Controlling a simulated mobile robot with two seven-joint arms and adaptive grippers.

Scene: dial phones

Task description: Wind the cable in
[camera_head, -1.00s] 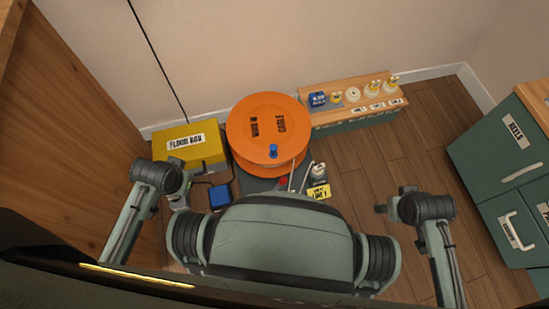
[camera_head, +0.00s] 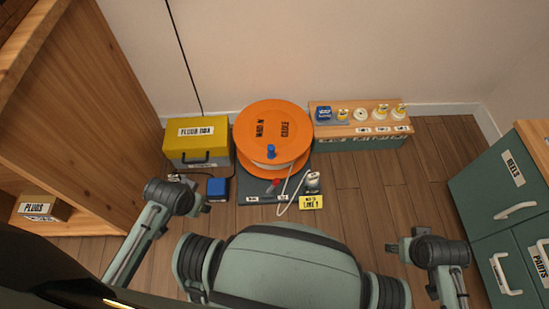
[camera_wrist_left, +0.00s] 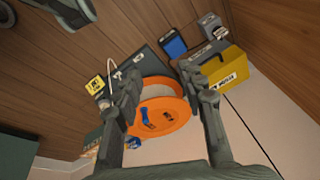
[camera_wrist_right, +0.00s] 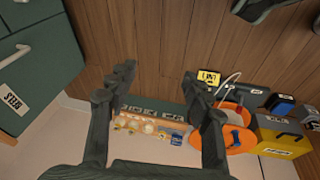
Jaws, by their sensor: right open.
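An orange cable reel (camera_head: 272,128) with a blue crank knob (camera_head: 270,150) stands on a dark base (camera_head: 252,190) by the wall. White cable (camera_head: 293,196) shows under its top disc and runs out in a loop at the front. A red-tipped lever (camera_head: 275,184) stands on the base. The reel also shows in the left wrist view (camera_wrist_left: 165,116) and the right wrist view (camera_wrist_right: 238,139). My left gripper (camera_head: 205,199) is left of and nearer than the reel, open and empty. My right gripper (camera_head: 393,248) is right of and nearer than the reel, open and empty.
A yellow floor box (camera_head: 196,140) and a blue box (camera_head: 217,188) stand left of the reel. A wooden-topped rack (camera_head: 360,117) with small items stands right of it. Green drawers (camera_head: 500,190) stand at far right, wooden shelving (camera_head: 80,110) at left. Floor at right-middle is clear.

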